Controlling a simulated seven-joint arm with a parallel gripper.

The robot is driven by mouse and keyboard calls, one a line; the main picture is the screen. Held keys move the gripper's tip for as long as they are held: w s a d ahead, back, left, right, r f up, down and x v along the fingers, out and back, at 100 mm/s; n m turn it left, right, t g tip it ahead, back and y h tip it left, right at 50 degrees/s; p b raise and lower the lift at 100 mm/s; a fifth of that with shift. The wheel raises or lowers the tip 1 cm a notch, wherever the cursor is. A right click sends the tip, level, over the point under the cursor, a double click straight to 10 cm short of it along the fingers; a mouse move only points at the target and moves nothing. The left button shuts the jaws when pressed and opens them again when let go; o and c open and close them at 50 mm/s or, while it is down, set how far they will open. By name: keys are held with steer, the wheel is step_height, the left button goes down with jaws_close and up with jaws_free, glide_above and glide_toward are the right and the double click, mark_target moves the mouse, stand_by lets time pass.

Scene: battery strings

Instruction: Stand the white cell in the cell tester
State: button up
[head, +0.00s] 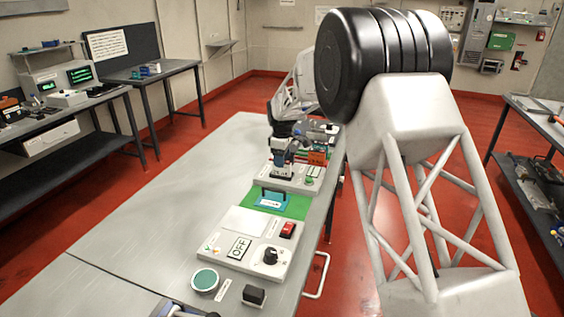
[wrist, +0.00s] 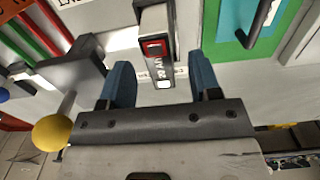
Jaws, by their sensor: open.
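My gripper (wrist: 160,64) shows two blue fingers, apart, in the wrist view. A narrow upright block with a pale top, a dark side, a red-framed square and a lettered label, probably the white cell (wrist: 154,22), is in the gap between them. Clear space shows between the block and each finger. In the head view my gripper (head: 287,150) is low over the far part of the bench, at a pale station with a dark base. The cell is too small to make out there. I cannot tell for sure which unit is the cell tester.
A pale panel (head: 222,258) with an OFF sign, a black knob and a red switch lies nearer on the bench. A green mat (head: 296,206) with a black handle on a teal plate lies between. The bench's left side is clear.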

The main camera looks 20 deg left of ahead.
steer(key=shift+r, duration=3.05)
steer(key=shift+d+r, duration=0.15)
steer(key=shift+d, duration=0.1)
steer(key=s+d+r+m, duration=0.3)
steer(key=s+d+r, duration=0.3)
steer(key=d, duration=0.4)
steer(key=s+d+r+m+t, duration=0.1)
steer(key=s+d+r+m, duration=0.25)
steer(key=s+d, duration=0.55)
steer(key=s+d+r+m, duration=0.2)
steer(key=s+d+r, duration=0.3)
steer(key=d, duration=0.7)
steer(key=s+d+m+t, duration=0.1)
steer(key=s+d+m, duration=0.1)
steer(key=s+d, duration=0.5)
steer(key=s+d+m, duration=0.3)
steer(key=s+d, duration=0.2)
steer(key=s, duration=0.4)
steer(key=s+d+f+m, duration=0.2)
steer(key=s+d+f, duration=0.1)
steer(key=s, duration=0.6)
steer(key=s+d+f+m, duration=0.2)
steer(key=s+d+f, duration=0.1)
steer(key=s, duration=0.7)
steer(key=shift+d+m+t, duration=0.3)
steer(key=shift+d+m, duration=0.05)
steer(key=shift+d, duration=0.05)
